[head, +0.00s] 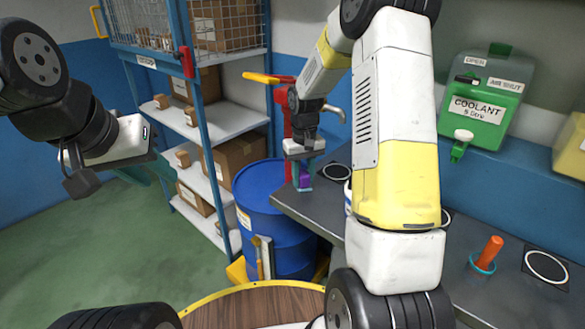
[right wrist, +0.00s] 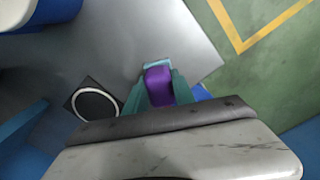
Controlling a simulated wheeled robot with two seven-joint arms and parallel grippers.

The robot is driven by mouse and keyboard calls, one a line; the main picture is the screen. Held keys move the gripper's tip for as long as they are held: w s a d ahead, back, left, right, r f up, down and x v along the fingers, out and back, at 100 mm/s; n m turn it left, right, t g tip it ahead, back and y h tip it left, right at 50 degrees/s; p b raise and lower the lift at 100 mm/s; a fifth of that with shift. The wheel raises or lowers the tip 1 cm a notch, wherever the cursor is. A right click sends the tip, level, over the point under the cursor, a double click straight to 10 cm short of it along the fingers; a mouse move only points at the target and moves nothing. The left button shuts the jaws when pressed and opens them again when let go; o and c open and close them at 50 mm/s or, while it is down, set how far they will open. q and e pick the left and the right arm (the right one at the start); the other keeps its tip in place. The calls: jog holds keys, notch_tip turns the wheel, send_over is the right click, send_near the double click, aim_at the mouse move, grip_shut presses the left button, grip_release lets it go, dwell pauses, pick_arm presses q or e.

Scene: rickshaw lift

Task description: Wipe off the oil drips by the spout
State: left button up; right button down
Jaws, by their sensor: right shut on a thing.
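My right gripper (head: 304,178) is shut on a small purple block (head: 305,183), which has a pale blue edge in the right wrist view (right wrist: 157,66). The block is between the teal fingers, at the left corner of the grey metal bench (head: 320,200); I cannot tell if it touches the surface. A red hand pump (head: 286,110) stands by the blue drum (head: 272,205), behind the gripper. Its grey spout (head: 335,110) curves out to the right. I cannot make out any oil drips. My left gripper (head: 152,168) hangs far left, away from the bench; its finger opening is unclear.
White-ringed dark pads (head: 547,266) lie on the bench, one near the block (right wrist: 97,104). An orange-handled tool (head: 487,255) stands at right. A green coolant jug (head: 485,105) is on a blue ledge. A shelf rack (head: 200,125) stands behind the drum. A round wooden top (head: 240,308) is in front.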

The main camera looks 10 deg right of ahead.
notch_tip(320, 180, up, 3)
jog(key=shift+s+a+f, duration=0.15)
jog(key=shift+r, duration=2.6)
